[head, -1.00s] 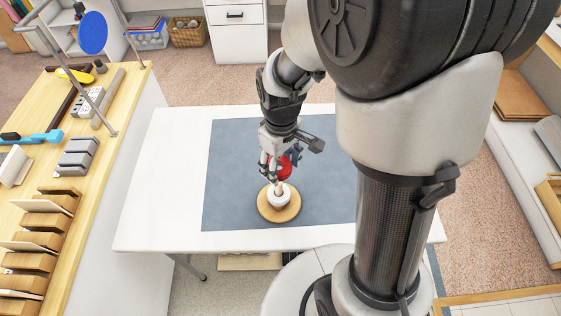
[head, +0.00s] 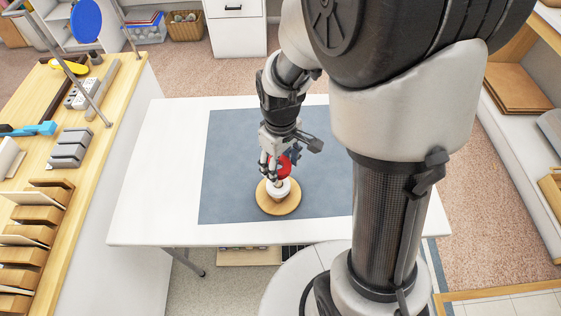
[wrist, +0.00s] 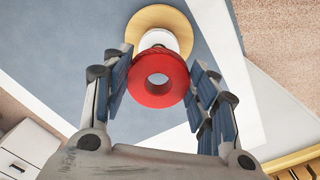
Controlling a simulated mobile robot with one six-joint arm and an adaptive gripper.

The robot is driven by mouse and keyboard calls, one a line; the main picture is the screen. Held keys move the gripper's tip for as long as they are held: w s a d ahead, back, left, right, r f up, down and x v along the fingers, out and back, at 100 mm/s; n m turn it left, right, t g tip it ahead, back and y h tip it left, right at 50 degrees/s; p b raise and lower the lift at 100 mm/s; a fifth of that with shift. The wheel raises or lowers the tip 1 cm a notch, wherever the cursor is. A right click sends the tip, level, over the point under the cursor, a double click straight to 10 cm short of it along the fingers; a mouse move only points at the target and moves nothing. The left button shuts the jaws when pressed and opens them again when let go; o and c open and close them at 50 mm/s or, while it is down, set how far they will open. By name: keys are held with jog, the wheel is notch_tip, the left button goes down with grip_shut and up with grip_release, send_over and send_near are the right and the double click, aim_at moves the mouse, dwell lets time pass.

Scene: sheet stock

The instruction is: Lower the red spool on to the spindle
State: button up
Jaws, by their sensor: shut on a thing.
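The red spool (wrist: 158,80), with a round hole through its middle, is gripped between the blue-padded fingers of my gripper (wrist: 157,68). In the head view the spool (head: 285,166) is partly hidden behind the fingers. It is held above a round wooden base (head: 293,205) on the table. A white ring-shaped piece (head: 281,195) sits on the base around the spindle, whose pale top (head: 278,184) shows just under the fingers. In the wrist view the white piece (wrist: 158,38) shows beyond the spool's upper edge. No spindle is visible in the spool's hole.
The base stands on a blue-grey mat (head: 230,150) on a white table (head: 150,170); the mat around it is clear. A wooden bench (head: 100,130) with racks and tools is at the left. My own arm column covers the right side.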

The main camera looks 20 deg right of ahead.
jog(key=shift+f, duration=0.1)
jog(key=shift+f, duration=0.3)
jog(key=shift+b, duration=0.3)
jog(key=shift+f, duration=0.4)
jog(key=shift+f+b, duration=0.1)
jog(key=shift+b, duration=0.2)
jog(key=shift+f+b, duration=0.5)
jog(key=shift+f, duration=0.2)
jog(key=shift+f, duration=0.15)
dwell(0.3)
jog(key=shift+f+b, duration=0.65)
jog(key=shift+f, duration=0.1)
jog(key=shift+f, duration=0.15)
dwell(0.5)
